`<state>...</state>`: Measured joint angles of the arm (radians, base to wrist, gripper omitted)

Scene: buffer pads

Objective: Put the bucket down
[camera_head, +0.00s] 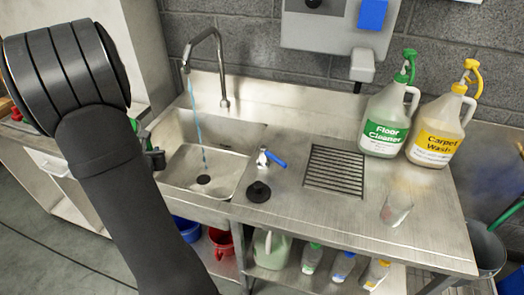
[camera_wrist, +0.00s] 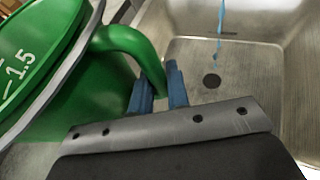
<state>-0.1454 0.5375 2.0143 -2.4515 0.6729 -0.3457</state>
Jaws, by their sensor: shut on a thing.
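The green bucket (camera_wrist: 95,100) fills the left of the wrist view, close to the camera. It looks tilted there, and white volume marks including 1.5 show inside it. My gripper (camera_wrist: 160,82) has its blue fingers shut on the bucket's curved green handle (camera_wrist: 128,42). The metal sink basin (camera_wrist: 250,75) lies beyond the fingers, with a drain hole. In the head view my dark arm covers the bucket almost wholly. Part of my gripper (camera_head: 154,158) shows at the basin's left edge. The bucket's base and what lies under it are hidden.
The tap (camera_head: 218,65) runs a thin blue stream into the basin. A steel worktop (camera_head: 330,215) extends right, with a drain grate (camera_head: 335,170), a black plug (camera_head: 258,191) and a clear glass (camera_head: 396,208). Floor Cleaner (camera_head: 388,118) and Carpet Wash (camera_head: 440,128) jugs stand behind.

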